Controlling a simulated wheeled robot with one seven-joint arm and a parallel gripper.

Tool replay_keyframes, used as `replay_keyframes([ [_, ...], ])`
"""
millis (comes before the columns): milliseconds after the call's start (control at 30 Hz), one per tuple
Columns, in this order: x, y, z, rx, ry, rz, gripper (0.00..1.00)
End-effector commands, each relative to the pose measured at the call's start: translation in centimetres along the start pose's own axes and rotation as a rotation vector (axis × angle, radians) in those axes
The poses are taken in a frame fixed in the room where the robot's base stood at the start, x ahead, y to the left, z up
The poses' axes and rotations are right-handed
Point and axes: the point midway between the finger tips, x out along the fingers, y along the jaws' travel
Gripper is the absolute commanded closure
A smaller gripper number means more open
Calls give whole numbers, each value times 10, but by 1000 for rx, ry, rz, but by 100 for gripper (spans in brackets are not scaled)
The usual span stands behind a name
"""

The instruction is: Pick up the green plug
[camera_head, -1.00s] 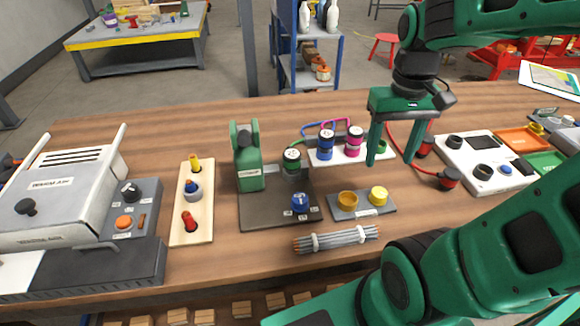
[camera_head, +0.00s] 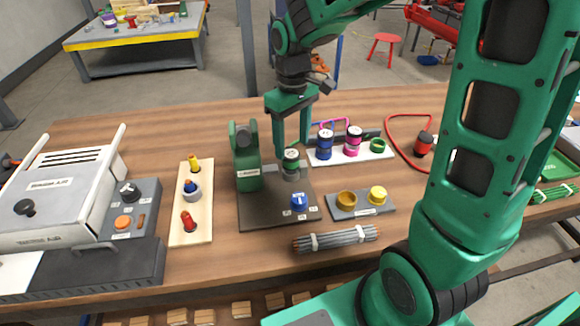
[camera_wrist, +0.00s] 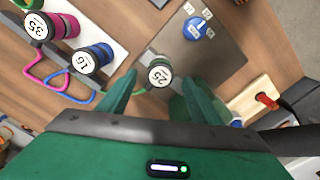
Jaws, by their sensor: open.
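The green plug (camera_head: 291,163) has a white round top. It stands upright in the dark plate (camera_head: 262,212) beside the green block (camera_head: 247,165). In the wrist view the green plug (camera_wrist: 160,73) shows the number 25 on its top and a green hose at its side. My gripper (camera_head: 292,147) is open and points down over the plug. In the wrist view my gripper (camera_wrist: 160,79) has its fingers on either side of the plug, with gaps, not visibly touching it. The plug's lower end is hidden.
A white rack (camera_head: 340,158) holds a blue plug (camera_head: 324,146), a pink plug (camera_head: 353,142) and a green ring (camera_head: 377,146) just right. A blue knob (camera_head: 299,203) is on the plate. A wooden board (camera_head: 205,215) stands left, a cable bundle (camera_head: 337,239) in front.

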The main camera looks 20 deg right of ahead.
Motion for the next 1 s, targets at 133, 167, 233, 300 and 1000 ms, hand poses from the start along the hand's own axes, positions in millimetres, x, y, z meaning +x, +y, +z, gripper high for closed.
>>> replay_keyframes([
  [133,8,0,0,0,-1,0,41],
  [167,11,0,0,0,-1,0,41],
  [233,20,-1,-2,0,-2,-1,41],
  [300,31,-1,-3,0,-2,-1,41],
  [1000,55,-1,-4,0,1,1,90],
])
